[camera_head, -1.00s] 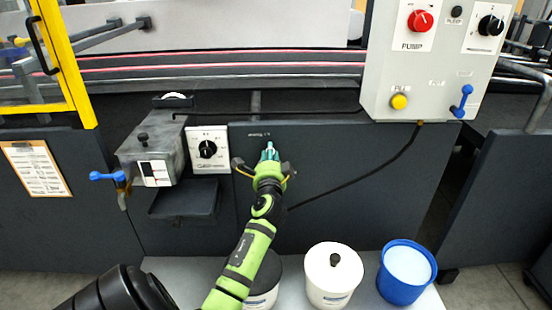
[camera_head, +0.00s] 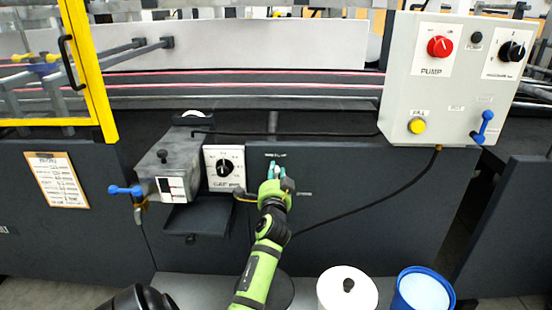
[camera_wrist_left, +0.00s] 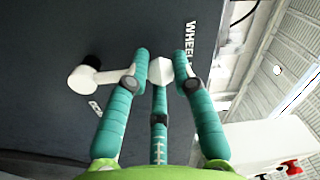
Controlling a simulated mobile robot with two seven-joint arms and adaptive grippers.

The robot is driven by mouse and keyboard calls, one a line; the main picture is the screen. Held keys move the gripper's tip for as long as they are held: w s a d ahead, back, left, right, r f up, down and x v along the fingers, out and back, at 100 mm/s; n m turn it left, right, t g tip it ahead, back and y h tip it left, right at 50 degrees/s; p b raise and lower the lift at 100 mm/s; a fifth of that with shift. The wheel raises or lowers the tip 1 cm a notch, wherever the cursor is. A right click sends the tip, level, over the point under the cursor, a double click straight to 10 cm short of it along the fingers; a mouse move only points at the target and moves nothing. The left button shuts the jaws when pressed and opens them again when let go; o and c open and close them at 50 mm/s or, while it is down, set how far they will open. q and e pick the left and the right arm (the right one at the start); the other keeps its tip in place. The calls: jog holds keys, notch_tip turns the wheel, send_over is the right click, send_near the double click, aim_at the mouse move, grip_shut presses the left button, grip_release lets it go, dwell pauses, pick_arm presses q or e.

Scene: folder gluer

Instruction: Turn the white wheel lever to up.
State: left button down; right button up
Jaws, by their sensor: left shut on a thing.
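The white wheel lever (camera_wrist_left: 108,77) shows in the left wrist view against the dark machine panel (camera_wrist_left: 60,35). A round end is at the left, and a faceted white end sits between the fingertips of my left gripper (camera_wrist_left: 161,68). The gripper is shut on that faceted end, beside the printed "WHEEL" label (camera_wrist_left: 190,38). In the head view my left gripper (camera_head: 275,172) is at the dark panel, just below a small label (camera_head: 275,155), and hides most of the lever. My right gripper is not in view.
A gap dial (camera_head: 224,168) and a grey box with a blue lever (camera_head: 124,190) are left of the gripper. A control box (camera_head: 447,95) is at upper right. A white tub (camera_head: 345,292) and a blue tub (camera_head: 422,290) stand below. A black cable (camera_head: 390,188) crosses the panel.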

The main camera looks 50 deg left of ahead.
pick_arm(q)
jog(key=shift+w+d+f, duration=0.1)
jog(key=shift+d+f, duration=0.1)
jog(key=shift+f, duration=0.25)
jog(key=c, duration=0.9)
grip_release()
jog(key=shift+w+r, duration=0.1)
jog(key=shift+r, duration=0.05)
jog(key=shift+r, duration=0.1)
jog(key=v, duration=1.2)
